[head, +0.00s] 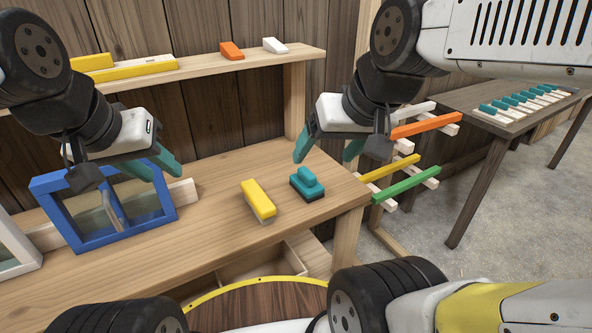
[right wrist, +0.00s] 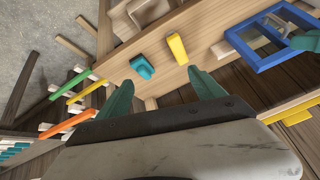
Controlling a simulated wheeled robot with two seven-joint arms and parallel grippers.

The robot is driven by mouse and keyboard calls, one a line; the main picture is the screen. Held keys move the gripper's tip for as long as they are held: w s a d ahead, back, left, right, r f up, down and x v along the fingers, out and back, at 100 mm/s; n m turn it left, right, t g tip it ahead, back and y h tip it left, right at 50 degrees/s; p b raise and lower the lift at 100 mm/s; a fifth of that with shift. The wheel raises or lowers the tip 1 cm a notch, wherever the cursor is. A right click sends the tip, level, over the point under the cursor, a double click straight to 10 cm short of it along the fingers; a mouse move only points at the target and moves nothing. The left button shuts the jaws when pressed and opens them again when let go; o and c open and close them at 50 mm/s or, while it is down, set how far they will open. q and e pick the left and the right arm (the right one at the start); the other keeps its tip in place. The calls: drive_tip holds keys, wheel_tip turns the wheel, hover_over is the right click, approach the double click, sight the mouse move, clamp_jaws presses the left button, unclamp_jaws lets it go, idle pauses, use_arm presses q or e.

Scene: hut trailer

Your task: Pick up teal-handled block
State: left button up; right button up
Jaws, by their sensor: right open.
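The teal-handled block (head: 312,190) sits on the wooden workbench, a teal block with a raised teal grip and a dark underside. It also shows in the right wrist view (right wrist: 142,68). My right gripper (head: 327,152) is open and empty, above and behind the block in the head view, with its teal fingers apart. In the right wrist view the block lies beyond the fingertips (right wrist: 160,82), toward the left finger, and nothing touches it. My left gripper (head: 155,170) hangs by the blue frame; its jaw opening is not clear.
A yellow block (head: 258,199) lies just left of the teal one. A blue window frame (head: 95,242) stands at the left of the workbench (head: 215,230). Orange, yellow and green bars (head: 407,188) stick out at the right. A shelf (head: 210,68) runs behind.

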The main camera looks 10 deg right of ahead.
drive_tip(key=shift+o, duration=0.2)
drive_tip(key=shift+w, duration=0.1)
drive_tip(key=n+g+h, duration=0.2)
drive_tip(key=n+g, duration=0.1)
drive_tip(key=g, duration=0.3)
hover_over(307, 171)
drive_tip(key=f, duration=1)
drive_tip(key=s+f, duration=0.1)
drive_tip(key=f, duration=0.4)
drive_tip(key=shift+a+f, duration=0.15)
drive_tip(key=shift+f, duration=0.1)
drive_tip(key=shift+w+f, duration=0.2)
drive_tip(key=shift+f, duration=0.15)
drive_tip(key=f, duration=0.7)
drive_tip(key=shift+w+f, duration=0.2)
drive_tip(key=shift+f, duration=0.15)
clamp_jaws()
wheel_tip(307, 171, up, 10)
drive_tip(key=shift+r, duration=0.1)
